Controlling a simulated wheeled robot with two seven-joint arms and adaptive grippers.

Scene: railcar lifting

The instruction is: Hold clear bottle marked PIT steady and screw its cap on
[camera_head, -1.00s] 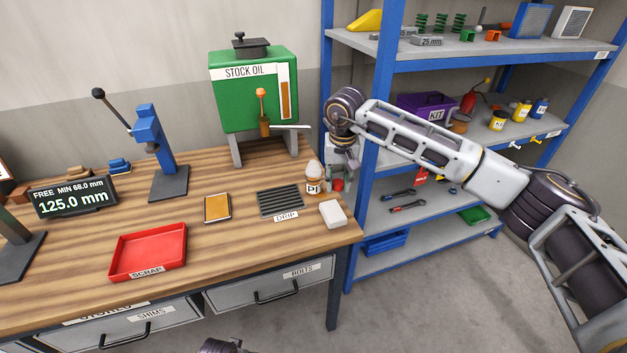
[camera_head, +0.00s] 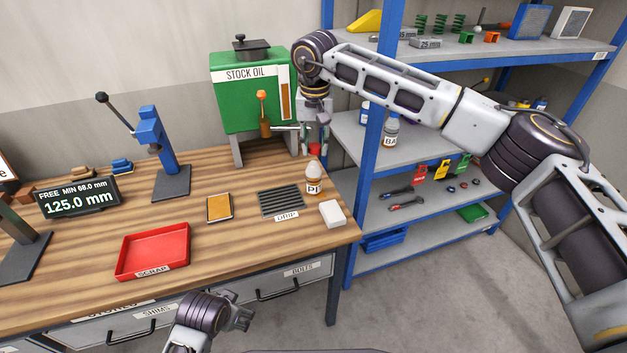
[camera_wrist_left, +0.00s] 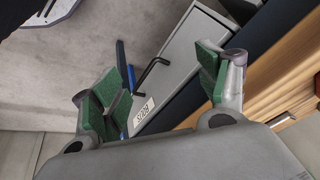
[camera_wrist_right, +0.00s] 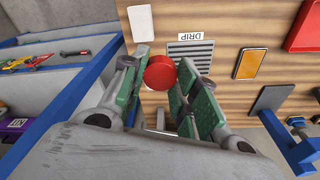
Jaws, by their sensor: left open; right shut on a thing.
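The clear bottle marked PI, its last letter not readable (camera_head: 314,182), stands upright on the bench beside the drip grate. It has amber contents and a pale tapered top. My right gripper is shut on a red cap (camera_head: 315,149) and holds it just above and behind the bottle in the head view. The cap (camera_wrist_right: 160,73) shows between the green pads of the right gripper (camera_wrist_right: 158,76) in the right wrist view, where the bottle is mostly hidden. My left gripper (camera_head: 244,318) is open and empty in front of the drawers; its spread pads show in the left wrist view (camera_wrist_left: 160,85).
The drip grate (camera_head: 281,198), a white block (camera_head: 332,213) and a yellow pad (camera_head: 219,207) lie near the bottle. The red scrap tray (camera_head: 153,252) is at the front left. The green stock oil tank (camera_head: 250,92) stands behind, and blue shelving (camera_head: 372,170) stands right.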

